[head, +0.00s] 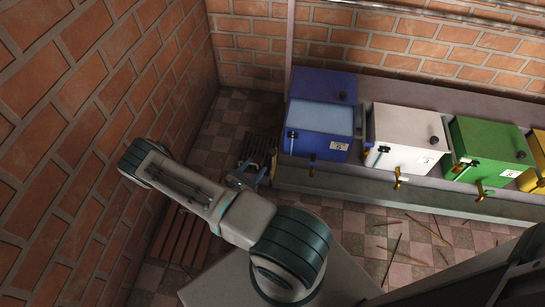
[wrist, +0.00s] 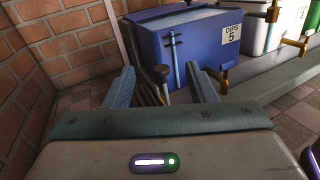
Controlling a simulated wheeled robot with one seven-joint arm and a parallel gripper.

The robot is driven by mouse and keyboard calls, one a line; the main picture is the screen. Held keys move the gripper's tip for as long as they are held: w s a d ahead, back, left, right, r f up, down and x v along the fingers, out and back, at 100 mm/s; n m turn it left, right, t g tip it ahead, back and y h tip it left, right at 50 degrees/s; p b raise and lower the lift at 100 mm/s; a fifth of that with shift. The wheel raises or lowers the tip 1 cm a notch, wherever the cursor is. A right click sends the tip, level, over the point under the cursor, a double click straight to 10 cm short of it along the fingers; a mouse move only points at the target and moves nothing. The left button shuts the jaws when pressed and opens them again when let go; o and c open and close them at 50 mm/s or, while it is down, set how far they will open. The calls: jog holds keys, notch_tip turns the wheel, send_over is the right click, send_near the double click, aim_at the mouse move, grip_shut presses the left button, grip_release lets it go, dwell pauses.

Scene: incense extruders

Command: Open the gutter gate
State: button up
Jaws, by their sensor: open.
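My gripper (head: 252,174) is low beside the left end of the grey ledge in the head view. In the wrist view my gripper (wrist: 163,88) is open, its two blue-grey fingers wide apart. Between them, farther off, shows a dark upright piece with a rounded top (wrist: 161,75), which may be the handle of the gutter gate. Dark slats (wrist: 146,94) lie just left of it. In the head view a dark slatted grate (head: 258,148) lies just beyond my gripper. Nothing is visibly held. The gate's lower part is hidden, and I cannot tell its position.
A blue tank (head: 320,128) labelled 5 stands close to the right of my gripper, with a brass tap (head: 312,160). A white tank (head: 405,135) and a green tank (head: 487,148) follow rightward on the ledge (head: 350,184). A brick wall (head: 95,120) bounds the left.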

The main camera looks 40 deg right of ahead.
aim_at(273, 150)
notch_tip(273, 150, down, 6)
jog(key=n+t+y+b, duration=0.1)
jog(key=n+t, duration=0.1)
jog(key=n, duration=0.1)
jog(key=shift+m, duration=0.3)
jog(key=b+x, duration=0.1)
jog(key=x, duration=0.3)
jog(key=b+x, duration=0.1)
jog(key=x, duration=0.3)
jog(key=s+b+x, duration=0.1)
jog(key=x, duration=0.3)
jog(key=shift+w+d+r+b, duration=0.1)
jog(key=shift+d+r+b, duration=0.1)
jog(key=shift+d+b, duration=0.15)
jog(key=shift+w+d+r, duration=0.1)
jog(key=shift+w+d, duration=0.2)
jog(key=shift+d, duration=0.3)
jog(key=shift+r, duration=0.1)
grip_shut()
